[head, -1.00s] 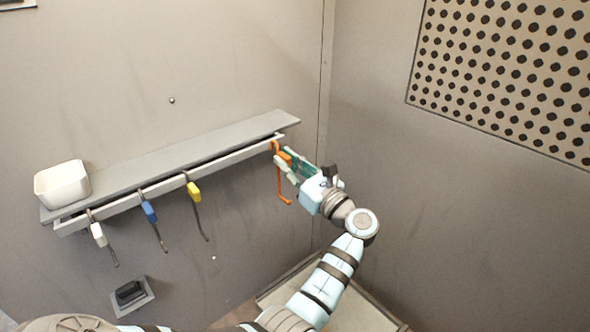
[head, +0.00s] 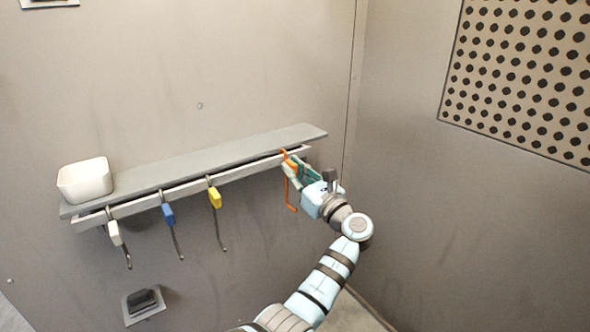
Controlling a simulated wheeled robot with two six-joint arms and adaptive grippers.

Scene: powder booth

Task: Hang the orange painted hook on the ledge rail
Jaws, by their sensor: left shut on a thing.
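The orange painted hook (head: 289,194) is at the right end of the ledge rail (head: 250,169), its long tail hanging down below. My left gripper (head: 292,168) is shut on the hook's upper part and partly hides it. The hook's top end overlaps the rail's front edge in the head view. I cannot tell whether it is over the rail or just in front of it. My right gripper is not in view.
A white-block hook (head: 114,233), a blue-block hook (head: 168,213) and a yellow-block hook (head: 215,197) hang on the rail further left. A white bin (head: 85,181) stands on the ledge's left end. The rail between yellow and orange is free. A perforated panel (head: 520,75) is on the right wall.

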